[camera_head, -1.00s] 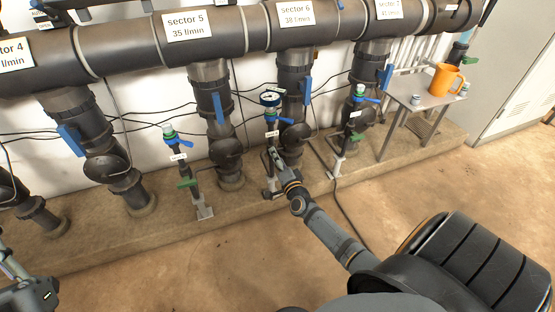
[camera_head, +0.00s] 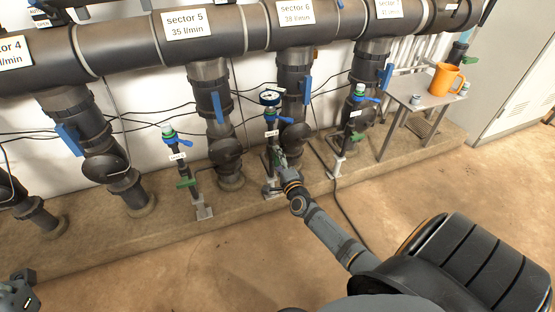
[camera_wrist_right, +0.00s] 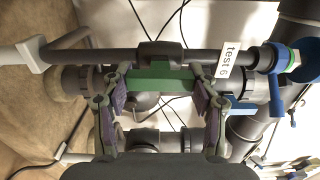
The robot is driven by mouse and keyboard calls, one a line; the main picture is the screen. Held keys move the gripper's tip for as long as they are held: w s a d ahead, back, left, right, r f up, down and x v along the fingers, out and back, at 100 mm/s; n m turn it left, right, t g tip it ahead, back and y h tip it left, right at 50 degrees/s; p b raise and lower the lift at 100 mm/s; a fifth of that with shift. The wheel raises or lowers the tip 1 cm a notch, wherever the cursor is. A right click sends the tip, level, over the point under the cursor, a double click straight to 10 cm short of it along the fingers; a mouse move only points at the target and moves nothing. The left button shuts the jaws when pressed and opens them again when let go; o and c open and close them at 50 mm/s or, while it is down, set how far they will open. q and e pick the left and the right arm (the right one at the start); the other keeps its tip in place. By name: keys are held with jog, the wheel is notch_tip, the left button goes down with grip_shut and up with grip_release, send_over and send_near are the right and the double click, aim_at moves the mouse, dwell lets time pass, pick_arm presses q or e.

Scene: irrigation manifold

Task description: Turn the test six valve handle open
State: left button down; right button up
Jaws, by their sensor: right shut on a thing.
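The test six valve handle is a green bar (camera_wrist_right: 160,78). In the right wrist view it lies lengthwise along the dark thin pipe, between the fingers of my right gripper (camera_wrist_right: 160,100). The gripper is shut on it. The white "test 6" label (camera_wrist_right: 230,60) is on the same pipe, to the right.
Neighbouring test risers with green handles stand left (camera_head: 187,183) and right (camera_head: 357,137). Thick sector pipes with blue levers (camera_head: 307,90) stand close behind. A small table (camera_head: 432,100) with an orange jug (camera_head: 445,79) is at the right.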

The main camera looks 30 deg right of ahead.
jog(key=o, duration=1.2)
jog(key=shift+c, duration=0.2)
jog(key=v, duration=1.2)
